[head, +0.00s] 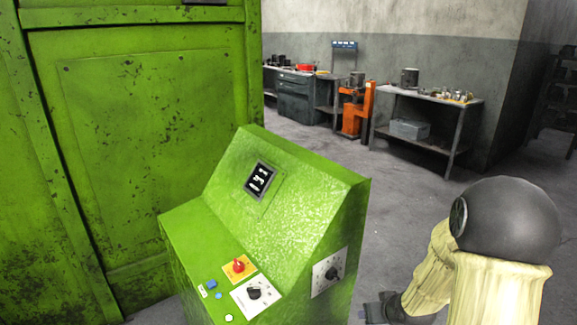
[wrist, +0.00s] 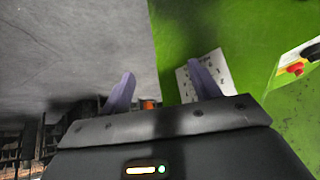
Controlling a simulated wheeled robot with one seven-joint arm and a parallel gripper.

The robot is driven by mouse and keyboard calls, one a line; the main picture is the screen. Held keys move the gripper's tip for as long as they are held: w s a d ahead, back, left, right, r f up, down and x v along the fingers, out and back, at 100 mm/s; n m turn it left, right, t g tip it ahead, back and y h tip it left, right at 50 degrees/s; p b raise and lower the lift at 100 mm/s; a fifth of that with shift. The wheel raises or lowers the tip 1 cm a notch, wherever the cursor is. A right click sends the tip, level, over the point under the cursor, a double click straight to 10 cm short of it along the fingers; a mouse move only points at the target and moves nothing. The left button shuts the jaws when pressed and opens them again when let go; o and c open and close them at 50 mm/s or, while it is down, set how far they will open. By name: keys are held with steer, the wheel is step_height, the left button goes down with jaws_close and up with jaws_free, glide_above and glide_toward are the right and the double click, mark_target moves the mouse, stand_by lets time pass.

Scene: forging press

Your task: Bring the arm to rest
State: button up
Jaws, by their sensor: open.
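My gripper (wrist: 163,90) shows in the wrist view with its two purple-grey fingers spread apart and nothing between them. The right finger overlaps the white dial plate (wrist: 186,82) on the side of the green console; I cannot tell the distance between them. In the head view my arm is bent at the lower right, with a dark rounded joint and cream-coloured covers. A dark part of its hand end (head: 378,309) shows at the bottom edge, just right of the console; its fingers are not clear there.
The green control console (head: 290,195) stands close to the arm, with a red knob (head: 239,266) and a black dial (head: 254,293) on top. A large green press body (head: 150,130) is at left. A metal workbench (head: 430,97) stands behind; grey floor between is clear.

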steer(key=s+a+r+g, duration=0.2)
steer(key=s+a+r, duration=0.2)
steer(key=s, duration=0.3)
steer(key=s+a+r+g, duration=0.2)
steer(key=s+a+r, duration=0.2)
steer(key=s, duration=0.4)
step_height(320, 180, up, 14)
steer(key=p, duration=1.5)
steer(key=shift+w+d+r+m+h, duration=0.15)
steer(key=shift+w+d+m+h, duration=0.15)
steer(key=shift+d+h, duration=0.1)
steer(key=shift+c, duration=0.2)
